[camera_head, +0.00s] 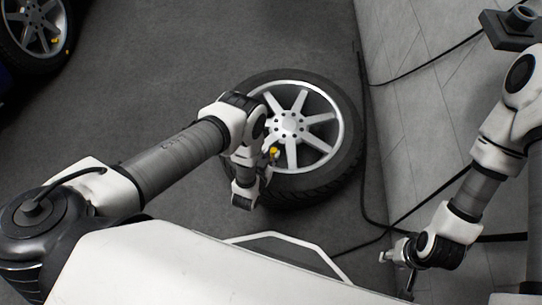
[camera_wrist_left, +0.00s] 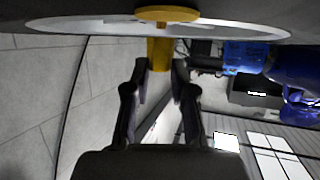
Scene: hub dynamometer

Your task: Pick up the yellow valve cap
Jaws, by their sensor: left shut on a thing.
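The yellow valve cap (camera_head: 272,153) is at the lower left of the silver wheel, on the inner side of the rim, beside my left gripper (camera_head: 266,158). In the left wrist view the cap (camera_wrist_left: 160,52) is a yellow cylinder with a wider round yellow disc above it, against the pale rim. The fingertips of my left gripper (camera_wrist_left: 160,70) are on either side of its lower end, shut on it. My right gripper (camera_head: 396,258) is at the lower right, away from the wheel; its finger opening is too small to tell.
The wheel's black tyre (camera_head: 345,165) lies on the dark floor (camera_head: 200,40). Another wheel (camera_head: 32,28) with small yellow parts is at the top left. Black cables (camera_head: 362,120) run along the pale tiled area at right. A blue object (camera_wrist_left: 243,57) shows in the left wrist view.

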